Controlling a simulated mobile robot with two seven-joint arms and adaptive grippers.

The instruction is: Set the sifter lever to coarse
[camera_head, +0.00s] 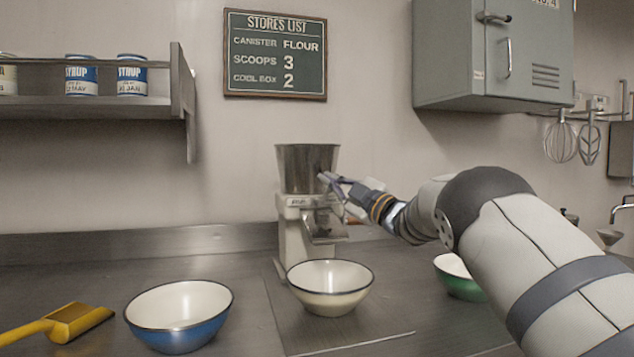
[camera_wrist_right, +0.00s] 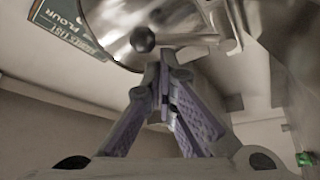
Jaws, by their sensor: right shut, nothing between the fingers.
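The sifter, with a dark metal hopper (camera_head: 306,168) on a pale body (camera_head: 292,240), stands at the back of the counter. My right gripper (camera_head: 325,178) reaches in from the right, its fingertips at the hopper's lower right side. In the right wrist view the fingers (camera_wrist_right: 166,58) are closed together with nothing between them. A dark ball knob (camera_wrist_right: 142,39), which looks like the lever's end, is just beyond the fingertips; I cannot tell whether they touch. In the head view I cannot make out the lever or its setting. My left gripper is not in view.
A cream bowl (camera_head: 331,301) stands in front of the sifter. A blue bowl (camera_head: 178,335) and a yellow scoop (camera_head: 68,322) are to the left. A green bowl (camera_head: 460,287) is partly behind my right arm. A stores list (camera_head: 275,54) hangs above.

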